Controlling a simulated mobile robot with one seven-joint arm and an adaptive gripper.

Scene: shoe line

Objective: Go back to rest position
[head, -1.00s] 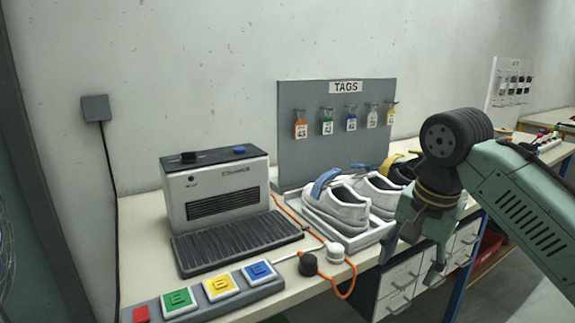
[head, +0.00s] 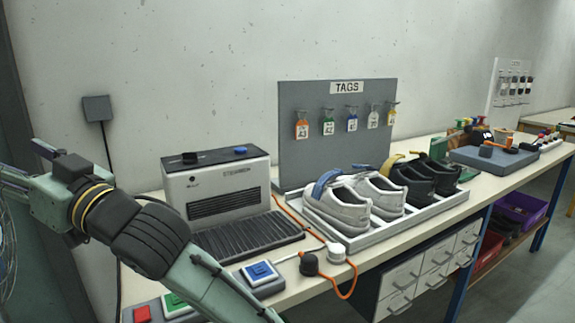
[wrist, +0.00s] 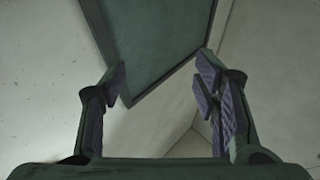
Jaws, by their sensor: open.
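My gripper (wrist: 165,85) is open and empty in the wrist view, its two purple-padded fingers apart. A dark green panel and pale surfaces show beyond the fingers. In the head view my arm crosses the lower left, over the front of the workbench (head: 455,207), with its wrist end toward the left edge. The fingertips cannot be made out clearly there. The arm hides part of the coloured button panel (head: 262,273).
A tray (head: 440,208) holds white shoes (head: 340,207) and black shoes (head: 415,185). A grey machine (head: 220,188) with a ribbed plate stands left of it. The tag board (head: 290,155) stands behind. An orange cable (head: 350,285) hangs over the front edge.

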